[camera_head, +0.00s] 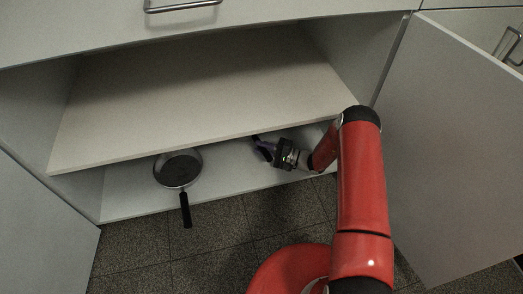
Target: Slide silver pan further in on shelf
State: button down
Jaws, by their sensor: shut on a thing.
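A round pan (178,168) with a dark inside, a silver rim and a black handle (185,210) rests on the cabinet's lower shelf (225,176), at the left. Its handle points out over the front edge, and the upper shelf hides part of its back rim. My gripper (262,148) is low inside the cabinet, to the right of the pan and clearly apart from it. It is shut on a dark, purplish thing (264,144), too small and partly hidden to name.
The upper shelf (200,100) is empty and overhangs the lower one closely. Open cabinet doors stand at the right (450,140) and left (40,220). Lower shelf between pan and gripper is clear. The floor is dark tile (210,245).

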jog(key=shift+w+d+f+b, duration=0.2)
jog(key=shift+w+b, duration=0.25)
jog(key=shift+w, duration=0.3)
jog(key=shift+w+r, duration=0.15)
jog(key=shift+w, duration=0.25)
jog(key=c, duration=1.1)
grip_release()
jog(key=shift+c, duration=0.2)
jog(key=shift+d, duration=0.1)
jog(key=v, duration=0.7)
jog(key=shift+s+d, duration=0.2)
jog(key=shift+d, duration=0.15)
